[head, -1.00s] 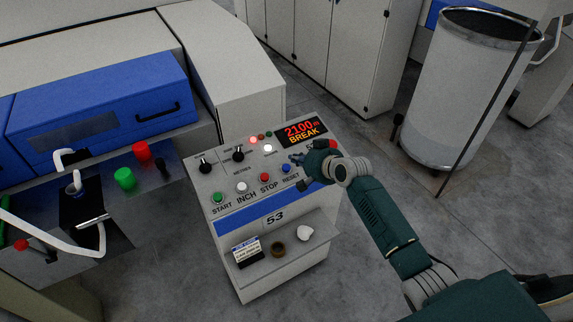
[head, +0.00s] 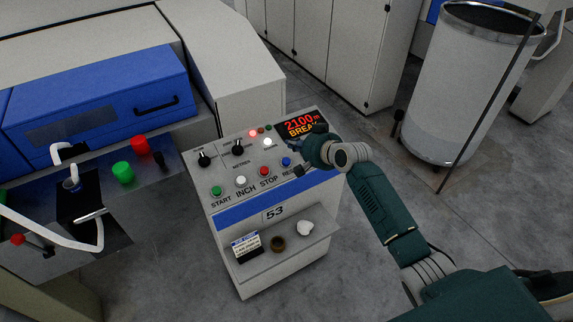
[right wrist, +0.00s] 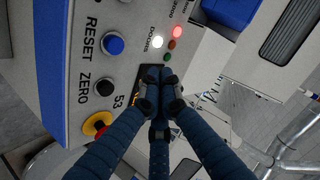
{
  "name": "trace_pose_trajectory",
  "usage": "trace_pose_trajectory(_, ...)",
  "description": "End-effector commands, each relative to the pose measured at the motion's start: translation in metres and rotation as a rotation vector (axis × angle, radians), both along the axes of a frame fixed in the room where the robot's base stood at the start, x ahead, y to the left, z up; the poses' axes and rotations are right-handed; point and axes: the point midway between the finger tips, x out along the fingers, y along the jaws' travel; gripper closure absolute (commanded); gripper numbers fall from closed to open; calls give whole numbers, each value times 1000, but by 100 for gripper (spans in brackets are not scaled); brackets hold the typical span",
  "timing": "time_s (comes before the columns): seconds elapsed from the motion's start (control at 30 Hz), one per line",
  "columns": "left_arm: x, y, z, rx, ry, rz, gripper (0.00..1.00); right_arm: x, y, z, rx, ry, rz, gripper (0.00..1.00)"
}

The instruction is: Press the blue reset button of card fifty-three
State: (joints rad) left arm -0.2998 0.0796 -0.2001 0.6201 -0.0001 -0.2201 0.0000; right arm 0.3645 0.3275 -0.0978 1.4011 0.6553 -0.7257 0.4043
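In the head view the right gripper (head: 298,146) is over the panel's right part, beside the button towards the display. My left gripper is not in view.
The red stop button (head: 264,171) is left of the blue one. A black ZERO button (right wrist: 104,88) and a red-and-yellow knob (right wrist: 97,125) are on its other side. The display (head: 301,124) reads 2100 m BREAK. A shelf below holds small items. A large can (head: 455,90) stands at right.

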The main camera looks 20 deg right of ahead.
Motion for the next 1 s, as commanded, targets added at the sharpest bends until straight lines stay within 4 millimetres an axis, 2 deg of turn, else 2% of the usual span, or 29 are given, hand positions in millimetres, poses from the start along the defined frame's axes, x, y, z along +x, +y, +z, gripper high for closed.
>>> trace_pose_trajectory(0.03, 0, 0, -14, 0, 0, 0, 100, 2, 1, -14, 0, 0, 0, 100)
trace_pose_trajectory(0.2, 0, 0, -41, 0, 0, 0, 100, 8, 2, -37, 0, 0, 0, 100)
trace_pose_trajectory(0.4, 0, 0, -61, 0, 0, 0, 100, 14, 3, -59, 0, 0, 0, 100)
trace_pose_trajectory(0.57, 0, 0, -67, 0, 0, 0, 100, 17, 3, -65, 0, -1, -1, 100)
trace_pose_trajectory(1.0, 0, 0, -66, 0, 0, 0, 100, 17, 3, -64, 0, 0, 0, 100)
